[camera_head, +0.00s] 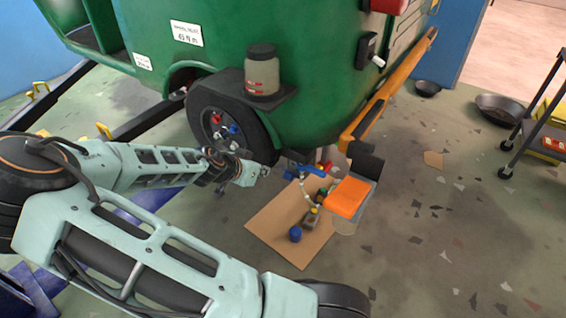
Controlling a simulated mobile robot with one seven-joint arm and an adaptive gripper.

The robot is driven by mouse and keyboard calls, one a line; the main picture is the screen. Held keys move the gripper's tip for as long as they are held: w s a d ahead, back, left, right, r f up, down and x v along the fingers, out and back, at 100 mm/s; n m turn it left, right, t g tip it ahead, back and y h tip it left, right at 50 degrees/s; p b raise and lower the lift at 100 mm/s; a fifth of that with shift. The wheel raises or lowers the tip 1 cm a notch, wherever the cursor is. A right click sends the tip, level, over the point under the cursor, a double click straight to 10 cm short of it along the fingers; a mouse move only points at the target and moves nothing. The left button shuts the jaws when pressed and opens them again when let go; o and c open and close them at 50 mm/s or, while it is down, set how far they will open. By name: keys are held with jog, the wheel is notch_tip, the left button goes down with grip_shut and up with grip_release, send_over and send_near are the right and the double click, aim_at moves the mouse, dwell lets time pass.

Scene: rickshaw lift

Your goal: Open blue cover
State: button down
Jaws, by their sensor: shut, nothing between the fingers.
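My gripper (261,172) is at the end of my pale green arm, low beside the wheel of the green rickshaw. Its fingers look shut, with nothing seen between them. A blue flat piece (304,172) lies just right of my gripper, with a small visible space between them. A blue round cap-like item (295,234) stands on the brown cardboard sheet (267,228) on the floor. I cannot tell which of these blue things is the blue cover, or whether either is shut.
An orange box (347,197) with a raised dark flap (367,162) stands right of the cardboard. The green rickshaw (330,90) and its black wheel (232,120) rise behind my gripper. A jar (262,72) sits on a ledge above the wheel. Floor at the right is mostly clear.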

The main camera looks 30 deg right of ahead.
aim_at(290, 177)
jog(key=shift+m+h, duration=0.3)
jog(key=shift+h, duration=0.2)
jog(key=d+f, duration=0.1)
jog(key=d, duration=0.2)
jog(key=w+d+f+b, duration=0.1)
jog(key=d+f, duration=0.1)
jog(key=d, duration=0.2)
jog(key=w+d+f+b, duration=0.1)
jog(key=d+f, duration=0.1)
jog(key=d, duration=0.1)
jog(key=shift+d+f, duration=0.2)
jog(key=shift+s+a+b, duration=0.1)
jog(key=shift+s+b, duration=0.05)
jog(key=shift+b, duration=0.15)
